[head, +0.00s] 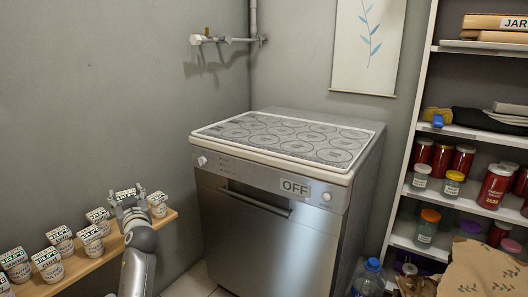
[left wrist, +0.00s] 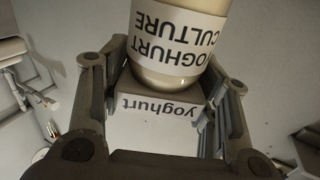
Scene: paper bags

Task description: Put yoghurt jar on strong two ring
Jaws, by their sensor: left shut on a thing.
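My left gripper (head: 128,200) is at the wooden shelf on the left, its fingers around a white-labelled jar. In the left wrist view its two fingers (left wrist: 160,95) stand on either side of a yoghurt jar (left wrist: 175,70), whose label reads "YOGHURT CULTURE" upside down. A white surface marked "yoghurt" (left wrist: 158,106) shows just below the jar; I cannot tell whether it is part of it. The mat with printed rings (head: 285,137) lies on top of the steel appliance, away from the gripper. The ring labels are too small to read. My right gripper is not in view.
Several similar white jars (head: 91,241) stand along the wooden shelf (head: 105,255) near the gripper. The steel appliance (head: 260,230) bears an "OFF" sign. Its top looks clear. Shelving with jars (head: 443,190) is at the right, a wall pipe (head: 232,40) above.

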